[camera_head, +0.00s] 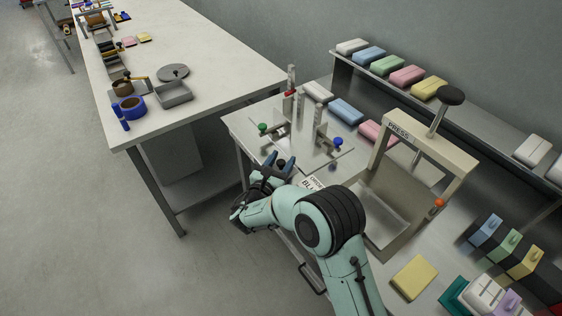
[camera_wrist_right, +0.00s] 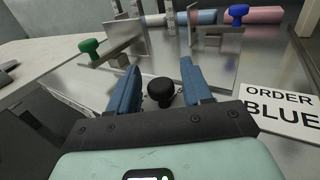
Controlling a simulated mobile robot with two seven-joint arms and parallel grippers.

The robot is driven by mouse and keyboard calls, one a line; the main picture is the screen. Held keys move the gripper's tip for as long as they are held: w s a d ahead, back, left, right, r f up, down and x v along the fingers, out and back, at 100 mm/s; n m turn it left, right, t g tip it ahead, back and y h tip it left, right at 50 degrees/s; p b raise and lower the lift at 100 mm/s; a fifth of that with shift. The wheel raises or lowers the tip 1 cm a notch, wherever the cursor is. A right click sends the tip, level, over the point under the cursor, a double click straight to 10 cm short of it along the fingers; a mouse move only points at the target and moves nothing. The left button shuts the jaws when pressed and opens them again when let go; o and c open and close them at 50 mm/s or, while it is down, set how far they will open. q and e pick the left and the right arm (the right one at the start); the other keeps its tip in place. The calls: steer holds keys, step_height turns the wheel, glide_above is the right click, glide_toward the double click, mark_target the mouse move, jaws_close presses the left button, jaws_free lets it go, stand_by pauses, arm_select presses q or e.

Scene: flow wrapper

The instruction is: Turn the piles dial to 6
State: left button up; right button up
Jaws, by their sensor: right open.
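A round black knob (camera_wrist_right: 161,90), which looks like the dial, stands on the metal table (camera_wrist_right: 75,90) in the right wrist view. No number or label is readable on it. My right gripper (camera_head: 280,161) is at the near left edge of the metal table. Its two blue fingers are open, one to each side of the knob in the right wrist view (camera_wrist_right: 160,72). Gaps show between the knob and both fingers. In the head view the arm and fingers largely hide the knob. My left gripper is not in view.
A green knob (camera_head: 263,127) and a blue knob (camera_head: 338,142) stand on a metal fixture beyond the gripper. An "ORDER BLUE" sign (camera_wrist_right: 281,108) lies to the right. A beige press frame (camera_head: 430,145) stands right of the fixture. Wrapped packs (camera_head: 408,75) line the back shelf.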

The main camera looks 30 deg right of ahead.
steer(key=c, duration=0.9)
steer(key=m+g+h, duration=0.1)
steer(key=m+g, duration=0.1)
steer(key=g, duration=0.1)
steer(key=shift+a+h+p, duration=0.1)
steer(key=shift+h+p, duration=0.2)
steer(key=shift+p, duration=0.1)
steer(key=shift+m+g+h+p, duration=0.7)
steer(key=shift+m+g, duration=1.1)
steer(key=shift+g, duration=1.1)
steer(key=o, duration=0.9)
